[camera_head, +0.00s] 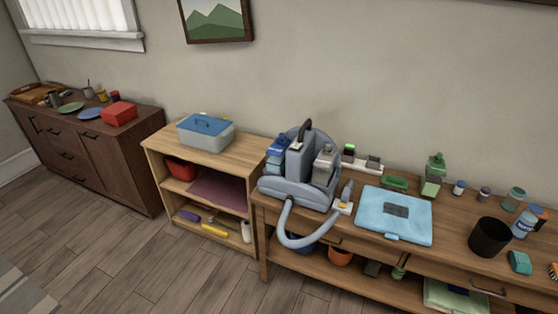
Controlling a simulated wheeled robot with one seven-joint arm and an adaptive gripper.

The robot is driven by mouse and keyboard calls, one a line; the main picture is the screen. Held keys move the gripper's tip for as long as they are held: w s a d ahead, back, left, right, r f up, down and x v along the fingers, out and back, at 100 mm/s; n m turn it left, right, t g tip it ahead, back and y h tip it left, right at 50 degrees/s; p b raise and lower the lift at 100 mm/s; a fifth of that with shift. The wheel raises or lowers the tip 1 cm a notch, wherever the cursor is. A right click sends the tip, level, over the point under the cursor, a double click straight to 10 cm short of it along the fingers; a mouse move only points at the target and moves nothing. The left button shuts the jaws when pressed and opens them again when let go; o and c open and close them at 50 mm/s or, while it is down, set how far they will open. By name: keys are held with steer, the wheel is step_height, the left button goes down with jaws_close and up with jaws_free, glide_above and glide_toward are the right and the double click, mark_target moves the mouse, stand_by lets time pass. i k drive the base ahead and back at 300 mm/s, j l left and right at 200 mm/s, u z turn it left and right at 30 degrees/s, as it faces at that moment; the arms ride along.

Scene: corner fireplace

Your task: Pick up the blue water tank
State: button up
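A grey-blue cleaning machine (298,190) with a hose (292,238) stands at the left end of the long wooden table. A small blue tank-like part (276,150) sits at the machine's left side; I take it to be the blue water tank. Its lower part is hidden by the machine's body. A grey, clear-looking container (323,166) sits at the machine's right side, and a grey upright part with a dark handle (304,135) rises between them. My gripper is not in view.
A light blue flat case (395,216) lies right of the machine. A black cup (490,237), green spray bottle (433,177) and several small jars stand farther right. A wooden shelf (158,147) with a blue-lidded box (206,133) adjoins on the left. Floor (130,262) in front is clear.

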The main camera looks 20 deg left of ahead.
mark_target(276, 155)
steer(key=i+j+u, duration=0.15)
steer(key=i+j, duration=0.9)
steer(key=j, duration=0.15)
